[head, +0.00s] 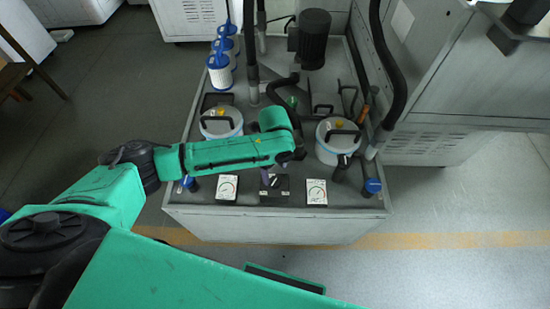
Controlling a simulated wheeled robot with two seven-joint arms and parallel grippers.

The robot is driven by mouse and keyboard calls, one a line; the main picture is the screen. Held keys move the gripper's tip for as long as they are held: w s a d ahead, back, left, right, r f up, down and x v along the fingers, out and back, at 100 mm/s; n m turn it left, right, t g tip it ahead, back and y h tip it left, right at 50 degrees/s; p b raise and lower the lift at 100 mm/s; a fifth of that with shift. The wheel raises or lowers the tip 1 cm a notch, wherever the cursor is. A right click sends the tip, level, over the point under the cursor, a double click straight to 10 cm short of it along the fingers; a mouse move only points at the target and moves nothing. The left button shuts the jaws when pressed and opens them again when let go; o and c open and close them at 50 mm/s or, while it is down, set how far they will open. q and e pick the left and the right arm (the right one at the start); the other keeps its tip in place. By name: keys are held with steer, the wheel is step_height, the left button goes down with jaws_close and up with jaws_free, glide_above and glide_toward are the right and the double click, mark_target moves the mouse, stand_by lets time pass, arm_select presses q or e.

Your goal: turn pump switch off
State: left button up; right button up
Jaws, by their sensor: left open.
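The pump switch (275,182) is a dark knob with a pale mark on a black box, between two white gauges at the front edge of the pump unit. My left arm reaches across from the left, its green forearm passing just above the switch box. My left gripper (267,175) is mostly hidden under the forearm; a small purplish part shows close to the knob. It is open, and I cannot tell whether it touches the knob. The knob's exact setting is too small to read. My right gripper is not in view.
The pump unit (230,224) carries a left gauge (227,188), a right gauge (316,192), two lidded white canisters, blue-topped filters (220,72) and a dark motor (314,38). Black hoses rise around my arm. A grey cabinet (455,85) stands at right. Floor at left is open.

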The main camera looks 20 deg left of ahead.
mark_target(275, 182)
arm_select(q)
step_height(275, 182, up, 8)
stand_by(0.5)
